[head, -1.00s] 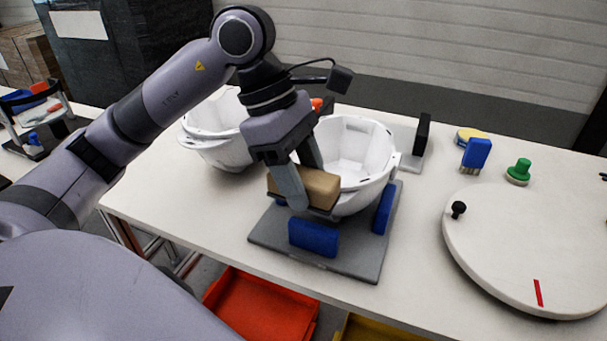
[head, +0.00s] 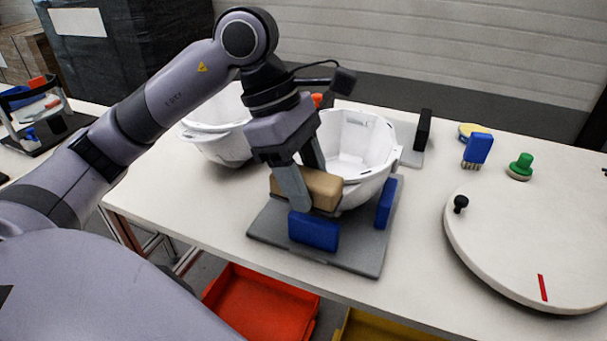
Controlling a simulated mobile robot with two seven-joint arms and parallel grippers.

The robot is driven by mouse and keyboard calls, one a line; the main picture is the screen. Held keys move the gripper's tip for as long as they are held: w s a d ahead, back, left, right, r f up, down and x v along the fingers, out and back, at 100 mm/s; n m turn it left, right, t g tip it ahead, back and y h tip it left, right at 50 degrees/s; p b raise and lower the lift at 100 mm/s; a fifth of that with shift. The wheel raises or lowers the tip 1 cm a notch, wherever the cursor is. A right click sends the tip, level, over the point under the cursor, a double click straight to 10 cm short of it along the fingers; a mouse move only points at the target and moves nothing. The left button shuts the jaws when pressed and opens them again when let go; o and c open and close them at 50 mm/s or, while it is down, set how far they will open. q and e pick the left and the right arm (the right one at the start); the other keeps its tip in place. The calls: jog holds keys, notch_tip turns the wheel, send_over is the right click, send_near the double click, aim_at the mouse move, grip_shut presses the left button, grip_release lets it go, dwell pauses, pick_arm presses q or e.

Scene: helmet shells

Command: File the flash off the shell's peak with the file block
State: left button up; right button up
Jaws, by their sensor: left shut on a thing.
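A white helmet shell (head: 370,152) sits open side up on a grey fixture plate (head: 345,258) with blue blocks (head: 314,232) around it. My left gripper (head: 305,190) is shut on the tan file block (head: 322,188). The block is at the shell's near left side, at the peak; it appears to touch the shell, but I cannot tell for certain. The flash cannot be made out, and the gripper and block hide part of the shell's near side. My right gripper is not in view.
A second white shell (head: 222,138) stands behind my left arm. To the right are a round white turntable (head: 520,245) with a black knob, a blue brush (head: 477,149), a green-handled tool (head: 520,166) and a grey bracket (head: 413,157). An orange bin (head: 262,305) is below the table.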

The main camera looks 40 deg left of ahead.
pick_arm(q)
jog(key=shift+w+d+r, duration=0.15)
jog(key=shift+d, duration=0.65)
jog(key=shift+a+f, duration=0.2)
jog(key=shift+a, duration=0.35)
jog(key=shift+s+a+b, duration=0.2)
jog(key=shift+a+b, duration=0.25)
jog(key=shift+a, duration=0.3)
jog(key=shift+s+a+b, duration=0.2)
jog(key=shift+a+b, duration=0.2)
jog(key=shift+a, duration=0.3)
jog(key=shift+w+d, duration=0.1)
jog(key=shift+d, duration=0.4)
jog(key=shift+w+d+p, duration=0.15)
jog(key=shift+d+p, duration=0.2)
jog(key=shift+d, duration=0.4)
jog(key=shift+w+d+p, duration=0.15)
jog(key=shift+d+p, duration=0.15)
jog(key=shift+d, duration=0.45)
jog(key=shift+s+a+f+b, duration=0.1)
jog(key=shift+a+b, duration=0.25)
jog(key=shift+a, duration=0.2)
jog(key=shift+s+a+b, duration=0.15)
jog(key=shift+a+b, duration=0.15)
jog(key=shift+a, duration=0.45)
jog(key=shift+s+a+b, duration=0.1)
jog(key=shift+a+b, duration=0.2)
jog(key=shift+a, duration=0.4)
jog(key=shift+d, duration=0.15)
